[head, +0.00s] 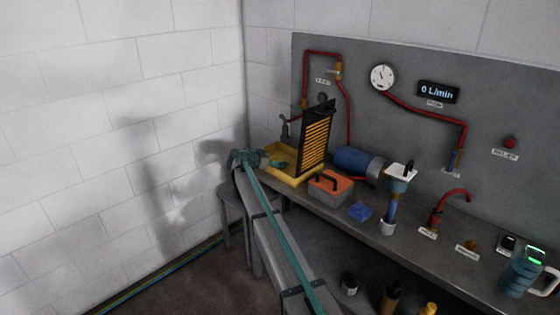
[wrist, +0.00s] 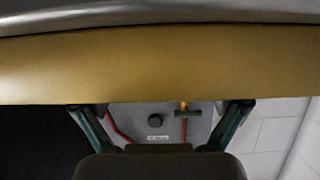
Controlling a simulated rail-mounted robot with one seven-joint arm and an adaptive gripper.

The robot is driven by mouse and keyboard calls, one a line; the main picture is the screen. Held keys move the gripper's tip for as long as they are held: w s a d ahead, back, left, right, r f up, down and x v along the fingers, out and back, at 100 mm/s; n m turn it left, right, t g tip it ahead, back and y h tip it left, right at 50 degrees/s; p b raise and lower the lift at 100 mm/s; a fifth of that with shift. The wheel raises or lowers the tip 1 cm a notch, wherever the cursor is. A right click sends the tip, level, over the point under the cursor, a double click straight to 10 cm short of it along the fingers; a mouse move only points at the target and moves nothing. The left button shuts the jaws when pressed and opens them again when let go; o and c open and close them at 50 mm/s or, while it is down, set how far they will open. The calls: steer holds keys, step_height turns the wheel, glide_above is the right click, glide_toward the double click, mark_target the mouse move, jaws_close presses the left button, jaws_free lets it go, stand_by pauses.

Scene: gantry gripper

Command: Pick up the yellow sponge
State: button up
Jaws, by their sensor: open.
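I cannot make out the yellow sponge as a separate thing in the head view. A yellow tray (head: 293,181) stands at the far left end of the bench. My gripper (head: 277,164) is small and teal there, over or inside the tray. In the wrist view my gripper (wrist: 165,105) has its two teal fingers spread wide, with nothing visibly held between them. A broad gold-yellow surface (wrist: 160,65) crosses the whole wrist view close up and covers the fingertips. I cannot tell whether it is the tray or the sponge.
A black rack with yellow slats (head: 317,140) stands upright by the tray. A teal jug (head: 520,272) is at the right end. Red pipes run along the back panel.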

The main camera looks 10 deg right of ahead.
steer(key=shift+x, duration=1.2)
steer(key=c, duration=1.1)
steer(key=shift+r, duration=0.1)
steer(key=shift+c, duration=0.2)
